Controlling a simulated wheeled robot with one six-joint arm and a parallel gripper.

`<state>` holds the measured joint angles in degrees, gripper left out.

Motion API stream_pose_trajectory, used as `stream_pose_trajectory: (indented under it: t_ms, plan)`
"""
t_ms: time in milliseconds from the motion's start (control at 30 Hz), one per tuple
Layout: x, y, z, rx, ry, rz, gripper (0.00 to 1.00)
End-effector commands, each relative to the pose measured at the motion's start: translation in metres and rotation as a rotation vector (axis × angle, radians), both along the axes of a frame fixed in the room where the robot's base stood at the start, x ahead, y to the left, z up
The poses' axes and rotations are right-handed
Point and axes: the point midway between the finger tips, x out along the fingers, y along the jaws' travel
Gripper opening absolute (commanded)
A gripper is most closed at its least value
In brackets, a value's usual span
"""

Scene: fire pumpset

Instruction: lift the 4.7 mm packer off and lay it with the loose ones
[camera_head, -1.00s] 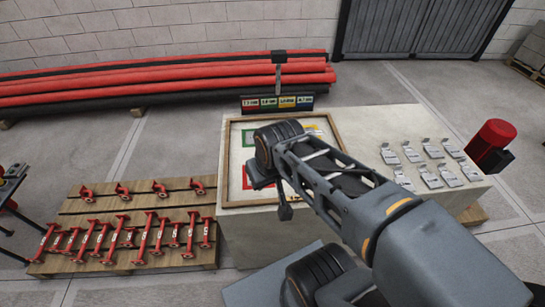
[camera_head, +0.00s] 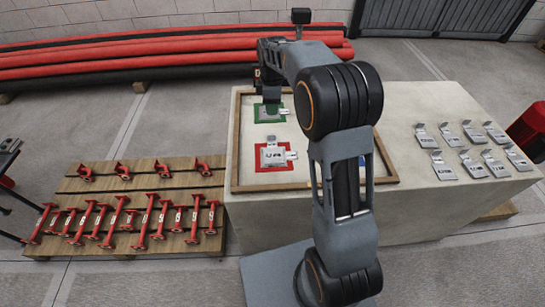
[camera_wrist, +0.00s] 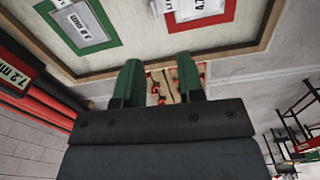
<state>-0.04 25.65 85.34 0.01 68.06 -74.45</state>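The packer marked 4.7 (camera_wrist: 225,5) lies on a red-bordered square, partly cut off at the top of the wrist view. In the head view a grey packer (camera_head: 271,157) with a tab lies flat on the red square. Another grey packer (camera_wrist: 84,24) lies on the green square. My gripper (camera_wrist: 158,86) is open and empty, its two green fingers apart with only background between them. The loose packers (camera_head: 473,165) lie in two rows on the slab's right.
The board's wooden frame (camera_head: 236,140) stands above the slab top. My arm hides the board's right part. A pallet with red fittings (camera_head: 140,205) lies at the left. Red pipes (camera_head: 120,70) run behind. Slab between frame and loose packers (camera_head: 400,108) is clear.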

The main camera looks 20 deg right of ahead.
Motion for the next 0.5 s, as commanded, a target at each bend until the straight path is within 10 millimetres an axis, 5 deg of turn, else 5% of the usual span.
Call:
stream_pose_trajectory:
  t_ms: [500]
  plan:
    - [0.011, 0.002, -0.086, -0.001, 0.02, 0.076, 0.35]
